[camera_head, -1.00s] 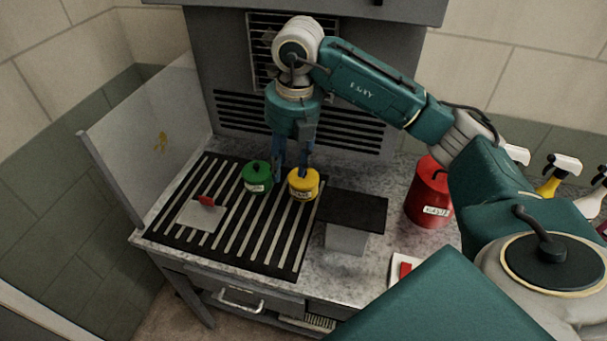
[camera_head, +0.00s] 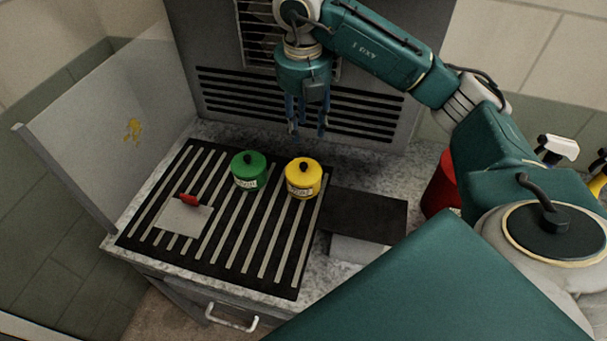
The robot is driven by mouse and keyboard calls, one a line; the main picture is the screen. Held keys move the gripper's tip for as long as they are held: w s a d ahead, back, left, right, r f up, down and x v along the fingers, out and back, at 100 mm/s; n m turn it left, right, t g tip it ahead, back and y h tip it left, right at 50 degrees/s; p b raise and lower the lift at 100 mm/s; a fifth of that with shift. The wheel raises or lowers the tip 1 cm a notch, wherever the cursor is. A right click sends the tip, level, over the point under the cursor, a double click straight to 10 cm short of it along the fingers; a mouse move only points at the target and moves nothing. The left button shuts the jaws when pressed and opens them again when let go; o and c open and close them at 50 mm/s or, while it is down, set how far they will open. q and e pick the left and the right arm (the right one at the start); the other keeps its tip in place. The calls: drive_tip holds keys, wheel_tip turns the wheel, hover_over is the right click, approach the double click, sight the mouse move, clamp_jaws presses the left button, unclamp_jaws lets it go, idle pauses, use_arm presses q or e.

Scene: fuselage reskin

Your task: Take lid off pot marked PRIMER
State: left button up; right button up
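A green pot (camera_head: 248,172) and a yellow pot (camera_head: 303,179) stand upright and apart on the black slatted mat, the yellow one to the right. Each has a lid of its own colour with a dark knob, and both lids look seated. Each pot has a pale label on its front, too small to read, so I cannot tell which is marked PRIMER. My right gripper (camera_head: 309,138) points down behind and above the yellow pot. Its two fingers are apart with nothing between them. My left gripper is not in view.
A pale flat plate with a red handle (camera_head: 188,200) lies on the left of the slatted mat (camera_head: 240,240). A dark-topped block (camera_head: 368,214) stands right of the yellow pot. A red container (camera_head: 440,185) is partly hidden by my arm. A vented panel (camera_head: 230,100) rises behind.

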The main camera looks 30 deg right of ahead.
wheel_tip(320, 180, down, 3)
drive_tip(key=b, duration=0.2)
drive_tip(key=p, duration=0.1)
hover_over(304, 164)
drive_tip(key=s, duration=0.1)
wheel_tip(304, 164, down, 4)
drive_tip(key=shift+s+a+f, duration=0.1)
drive_tip(key=shift+f, duration=0.5)
drive_tip(key=f+p, duration=0.1)
drive_tip(key=f, duration=0.1)
drive_tip(key=w+f+p, duration=0.1)
drive_tip(key=f+p, duration=0.1)
drive_tip(key=shift+a+f, duration=0.1)
drive_tip(key=shift+f, duration=0.65)
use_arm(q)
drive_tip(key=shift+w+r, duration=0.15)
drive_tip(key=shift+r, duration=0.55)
use_arm(e)
clamp_jaws()
